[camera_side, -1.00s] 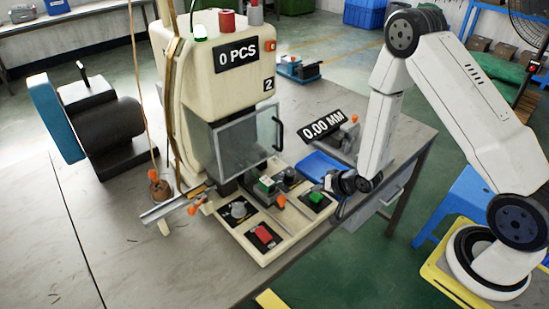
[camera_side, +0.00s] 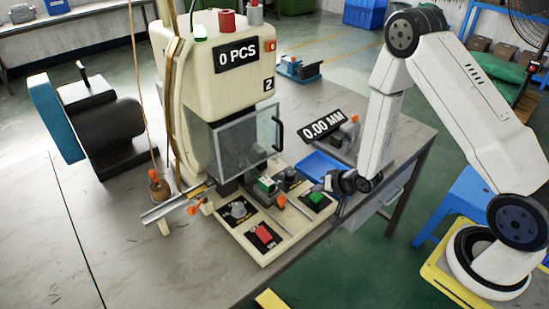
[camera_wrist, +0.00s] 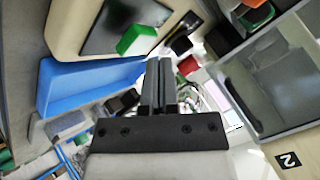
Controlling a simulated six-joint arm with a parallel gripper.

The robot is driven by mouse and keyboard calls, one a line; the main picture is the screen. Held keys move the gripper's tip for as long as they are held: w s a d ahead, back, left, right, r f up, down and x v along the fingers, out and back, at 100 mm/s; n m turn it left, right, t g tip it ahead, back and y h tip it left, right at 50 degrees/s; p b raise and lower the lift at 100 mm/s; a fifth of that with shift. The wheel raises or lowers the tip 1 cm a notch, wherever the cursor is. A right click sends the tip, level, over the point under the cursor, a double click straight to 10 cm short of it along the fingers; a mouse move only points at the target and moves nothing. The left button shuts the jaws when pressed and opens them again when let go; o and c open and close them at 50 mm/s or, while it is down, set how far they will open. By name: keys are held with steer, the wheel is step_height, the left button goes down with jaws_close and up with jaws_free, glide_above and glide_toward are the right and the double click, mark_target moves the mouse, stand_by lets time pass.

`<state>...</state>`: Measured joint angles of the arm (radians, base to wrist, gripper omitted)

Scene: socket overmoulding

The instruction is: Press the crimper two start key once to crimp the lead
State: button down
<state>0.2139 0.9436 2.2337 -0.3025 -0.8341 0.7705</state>
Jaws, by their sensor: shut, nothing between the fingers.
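Crimper two (camera_side: 205,75) is a cream machine marked "2", with a "0 PCS" display. Its cream control panel (camera_side: 262,250) holds a red key (camera_side: 264,234) and a green key (camera_side: 317,198), each on a black plate. The green key also shows in the wrist view (camera_wrist: 136,40), just beyond and left of my fingertips. My gripper (camera_wrist: 160,64) is shut and empty, its fingers pointing toward the panel. In the side view my wrist is at the panel's right edge; the fingertips are hard to make out there. I cannot tell whether they touch anything.
A blue tray (camera_side: 318,168) lies right of the panel, close to my gripper; it also shows in the wrist view (camera_wrist: 80,86). A clear guard (camera_side: 263,135) with a black handle fronts the press. A "0.00 MM" display (camera_side: 322,126) stands behind the tray. A black motor (camera_side: 105,125) sits left.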

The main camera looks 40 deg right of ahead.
mark_target(319, 197)
steer(key=shift+f, duration=0.95)
stand_by(1.8)
steer(key=shift+r, duration=3.5)
